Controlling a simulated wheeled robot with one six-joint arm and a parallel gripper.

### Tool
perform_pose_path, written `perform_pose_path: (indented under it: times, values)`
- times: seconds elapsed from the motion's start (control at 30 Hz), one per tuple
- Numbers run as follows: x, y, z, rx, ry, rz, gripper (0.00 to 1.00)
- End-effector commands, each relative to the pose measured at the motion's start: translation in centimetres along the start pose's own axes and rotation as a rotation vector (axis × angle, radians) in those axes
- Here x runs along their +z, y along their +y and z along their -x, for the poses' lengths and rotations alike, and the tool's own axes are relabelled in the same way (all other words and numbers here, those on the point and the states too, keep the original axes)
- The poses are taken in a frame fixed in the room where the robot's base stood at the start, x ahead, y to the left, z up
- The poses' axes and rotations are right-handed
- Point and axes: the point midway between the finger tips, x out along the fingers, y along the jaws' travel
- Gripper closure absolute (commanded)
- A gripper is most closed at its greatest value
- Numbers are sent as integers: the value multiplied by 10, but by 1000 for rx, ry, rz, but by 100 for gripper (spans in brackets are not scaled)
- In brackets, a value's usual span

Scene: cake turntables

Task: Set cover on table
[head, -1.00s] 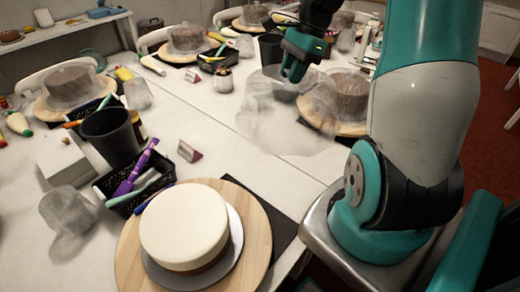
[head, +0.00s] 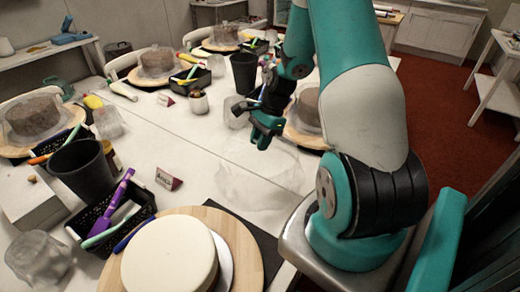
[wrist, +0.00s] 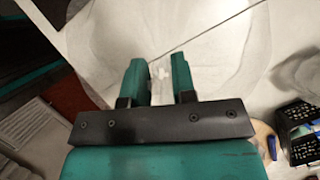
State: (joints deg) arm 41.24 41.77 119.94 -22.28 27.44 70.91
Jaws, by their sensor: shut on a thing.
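The cover (head: 262,182) is a clear, hazy dome, low over the bare white table (head: 205,152) in the head view. I cannot tell whether its rim touches the table. My gripper (head: 262,138) is above it, pointing down, with its teal fingers at the cover's top. In the wrist view my gripper (wrist: 160,72) is shut on a small pale knob between the fingertips. The cover (wrist: 215,55) spreads out beyond them as a see-through shape. An uncovered white cake (head: 170,258) stands on a wooden turntable (head: 243,262) at the front.
A name card (head: 168,179) stands left of the cover. A black tool basket (head: 110,220) and a dark cup (head: 82,170) are further left. A brown cake (head: 308,108) on a board is close behind my gripper. A black mat (head: 240,222) lies in front of the cover.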

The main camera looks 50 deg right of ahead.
Motion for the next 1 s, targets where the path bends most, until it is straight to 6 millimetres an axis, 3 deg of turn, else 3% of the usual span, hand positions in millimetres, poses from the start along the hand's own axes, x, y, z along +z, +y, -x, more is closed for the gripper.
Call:
perform_pose_path:
  times: [0.23,0.53,0.57,0.63,1.0]
  values:
    - [-12,0,-31,1,-1,0,100]
    - [-14,0,-34,-1,0,0,100]
    - [-14,0,-34,-1,0,0,68]
    - [-14,0,-34,-1,0,0,52]
    - [-14,0,-28,-2,0,0,50]
